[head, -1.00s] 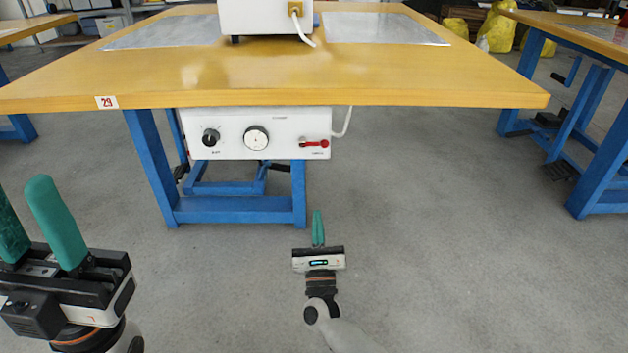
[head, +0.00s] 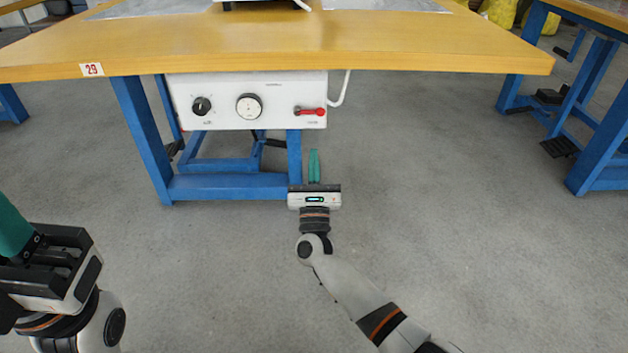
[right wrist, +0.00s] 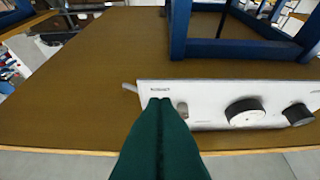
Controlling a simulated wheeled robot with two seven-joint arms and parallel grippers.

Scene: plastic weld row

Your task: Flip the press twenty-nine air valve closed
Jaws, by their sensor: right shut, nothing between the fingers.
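The white control panel (head: 275,88) hangs under the front edge of the table marked with a 29 plate (head: 92,69). Its air valve has a red lever (head: 312,111) at the panel's right end, lying horizontal and pointing right. My right gripper (head: 314,152) is shut and empty, below and in front of the valve, apart from it in the head view. In the right wrist view its green fingers (right wrist: 160,110) are together and cover the red lever; only a grey bit of the valve (right wrist: 182,109) shows. My left gripper (head: 12,228) is open, cut off at the left edge.
A black knob (head: 202,106) and a round gauge (head: 249,107) sit left of the valve on the panel. Blue table legs (head: 140,140) and a crossbar stand below. A white hose (head: 342,92) runs beside the panel's right end.

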